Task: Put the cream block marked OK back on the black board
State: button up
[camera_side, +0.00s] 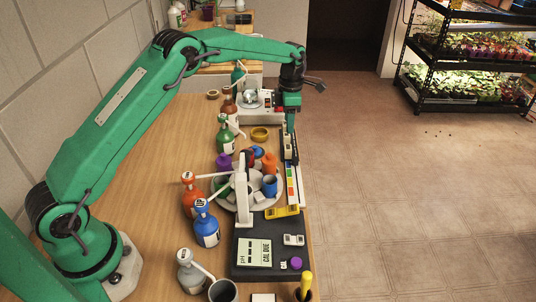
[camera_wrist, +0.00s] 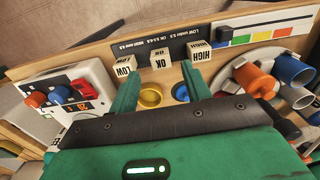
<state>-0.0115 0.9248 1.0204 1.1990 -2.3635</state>
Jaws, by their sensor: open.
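The cream block marked OK (camera_wrist: 160,60) is in the middle of a row in the wrist view. The LOW block (camera_wrist: 123,65) is on its left and the HIGH block (camera_wrist: 199,52) on its right. All are at the near long edge of the black board (camera_wrist: 150,43), which carries white text. I cannot tell whether the OK block rests on the board or beside it. My gripper (camera_wrist: 160,70) is open, its green fingers on either side of the OK block in the picture, with nothing held. In the side view my gripper (camera_side: 290,127) points down over the board's strip.
A strip of coloured squares (camera_wrist: 262,38) continues the line to the right. A yellow dish (camera_wrist: 151,95) sits close to the fingers. A white device (camera_wrist: 70,98) with knobs is left; a round tray (camera_side: 219,196) of cups and several pump bottles stand nearby. The bench edge is close.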

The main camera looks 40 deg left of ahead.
aim_at(287, 135)
notch_tip(287, 135, up, 8)
dwell(0.4)
jog(key=shift+f, duration=0.1)
dwell(0.4)
jog(key=s+r+m+t, duration=0.3)
jog(key=s+r+m, duration=1.1)
jog(key=s, duration=0.4)
jog(key=s+f+m+t, duration=0.2)
jog(key=s+f+m, duration=0.2)
jog(key=s+m, duration=0.9)
jog(key=s, duration=0.8)
jog(key=shift+d+t, duration=0.3)
jog(key=shift+d, duration=0.05)
